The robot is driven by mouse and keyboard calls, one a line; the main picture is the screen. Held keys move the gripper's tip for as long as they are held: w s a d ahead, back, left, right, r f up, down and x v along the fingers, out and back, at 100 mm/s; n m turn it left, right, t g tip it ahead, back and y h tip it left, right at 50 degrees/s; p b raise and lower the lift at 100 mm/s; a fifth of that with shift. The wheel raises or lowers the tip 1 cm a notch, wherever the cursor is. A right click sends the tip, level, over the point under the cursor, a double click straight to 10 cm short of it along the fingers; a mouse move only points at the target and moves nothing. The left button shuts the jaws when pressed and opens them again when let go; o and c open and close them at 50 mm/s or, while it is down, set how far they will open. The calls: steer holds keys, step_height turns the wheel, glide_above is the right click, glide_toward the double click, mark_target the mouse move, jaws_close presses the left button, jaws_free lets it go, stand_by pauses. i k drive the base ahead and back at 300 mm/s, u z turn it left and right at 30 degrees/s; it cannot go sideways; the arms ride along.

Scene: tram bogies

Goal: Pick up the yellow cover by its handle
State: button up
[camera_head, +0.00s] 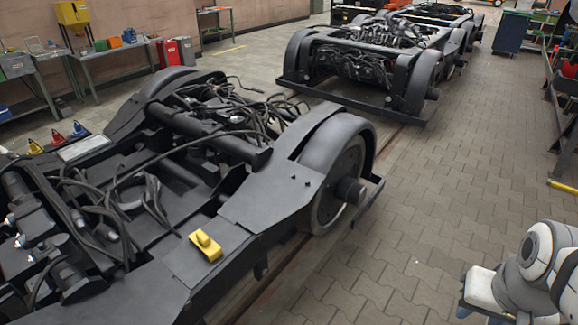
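A small yellow cover (206,245) lies on the flat black side plate of the nearest tram bogie. A raised yellow handle (203,238) stands on its top. My white and grey arm shows at the lower right corner, over the paved floor and well to the right of the cover. Its fingers cannot be made out, so I cannot tell where the gripper is or how it is set. Nothing touches the cover.
The nearest black bogie (250,205) fills the left and middle, with cables and a wheel (342,185). Small coloured parts (57,138) sit at its far left. More bogies (375,60) stand behind. Workbenches (110,48) line the back left.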

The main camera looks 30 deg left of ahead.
mark_target(211, 248)
steer(key=i, duration=1.4)
steer(key=u, duration=3.2)
steer(key=i, duration=1)
steer(key=z, duration=0.05)
